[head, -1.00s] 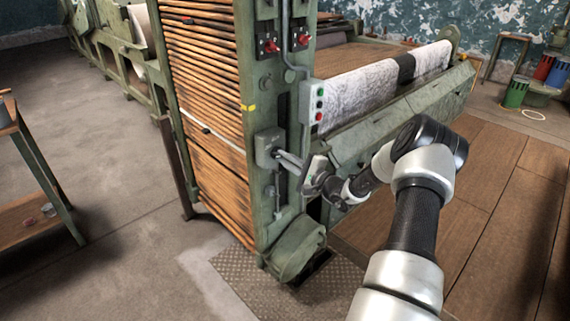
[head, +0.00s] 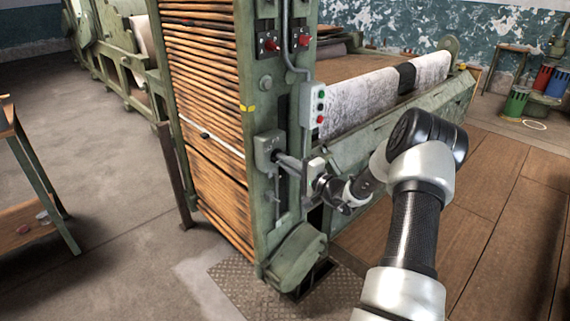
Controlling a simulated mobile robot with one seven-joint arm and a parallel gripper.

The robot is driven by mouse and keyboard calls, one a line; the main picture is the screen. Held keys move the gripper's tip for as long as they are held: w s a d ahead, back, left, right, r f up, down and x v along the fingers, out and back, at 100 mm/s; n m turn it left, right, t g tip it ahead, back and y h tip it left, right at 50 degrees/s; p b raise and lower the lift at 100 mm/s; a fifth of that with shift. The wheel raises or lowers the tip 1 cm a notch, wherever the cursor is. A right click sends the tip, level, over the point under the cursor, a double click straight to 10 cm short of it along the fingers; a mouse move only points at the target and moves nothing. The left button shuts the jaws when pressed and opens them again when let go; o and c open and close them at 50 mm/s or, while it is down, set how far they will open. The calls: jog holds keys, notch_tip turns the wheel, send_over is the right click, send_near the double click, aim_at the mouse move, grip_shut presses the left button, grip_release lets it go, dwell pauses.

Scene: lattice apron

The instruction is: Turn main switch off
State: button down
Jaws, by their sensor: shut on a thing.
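A grey switch box (head: 267,150) is mounted on the green front post of the machine, below the middle. I take it to be the main switch; its label is too small to read. My gripper (head: 286,162) reaches it from the right, with its fingers at the right side of the box. The gripper is shut on the switch's handle, which is mostly hidden by the fingers. The handle's exact angle cannot be told.
A grey button box (head: 314,108) with red and green buttons sits above my gripper. Two black panels with red switches (head: 268,43) are higher on the post. A green rounded housing (head: 299,257) is below. Free floor (head: 110,200) lies left.

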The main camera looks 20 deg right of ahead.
jog(key=c, duration=1.8)
grip_release()
jog(key=p+v, duration=0.2)
jog(key=v, duration=1.5)
jog(key=shift+s, duration=0.2)
